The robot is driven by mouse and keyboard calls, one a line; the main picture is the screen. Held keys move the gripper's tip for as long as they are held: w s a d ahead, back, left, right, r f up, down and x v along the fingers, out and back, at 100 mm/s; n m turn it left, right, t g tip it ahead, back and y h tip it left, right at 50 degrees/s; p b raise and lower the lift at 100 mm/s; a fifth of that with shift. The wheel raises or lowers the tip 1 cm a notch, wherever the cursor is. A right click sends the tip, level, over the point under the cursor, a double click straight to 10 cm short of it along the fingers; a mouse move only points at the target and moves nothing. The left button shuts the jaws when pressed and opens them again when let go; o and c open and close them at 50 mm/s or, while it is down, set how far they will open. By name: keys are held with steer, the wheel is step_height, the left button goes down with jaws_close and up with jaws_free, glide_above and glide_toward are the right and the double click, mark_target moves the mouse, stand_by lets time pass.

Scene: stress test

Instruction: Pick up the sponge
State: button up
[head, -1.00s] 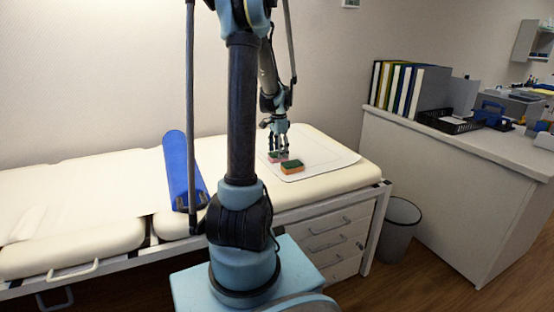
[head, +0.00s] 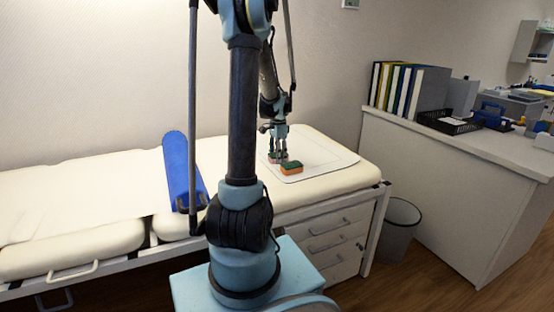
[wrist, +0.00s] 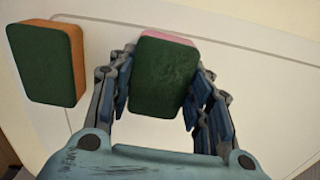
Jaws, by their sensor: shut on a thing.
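A sponge with a green top and a pink underside (wrist: 163,78) is between the fingers of my gripper (wrist: 160,90) in the wrist view. The fingers press on its two long sides, and my gripper is shut on it. In the head view my gripper (head: 278,157) points down at the white tray (head: 322,150), and the fingers mostly hide the held sponge. A second sponge, green on top and orange below (head: 291,169), lies just beside it on the tray. It also shows at the left of the wrist view (wrist: 47,62). I cannot tell whether the held sponge touches the tray.
The tray lies on a cream padded couch (head: 95,185). A blue roll (head: 182,170) lies on the couch to the left. A bin (head: 398,230) stands right of the couch, before a counter (head: 450,190) with binders (head: 405,88). The tray's right part is clear.

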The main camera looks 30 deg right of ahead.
steer(key=shift+r, duration=0.1)
step_height(320, 180, up, 10)
steer(key=shift+f, duration=0.1)
stand_by(0.4)
steer(key=shift+c, duration=1.2)
steer(key=shift+s, duration=0.1)
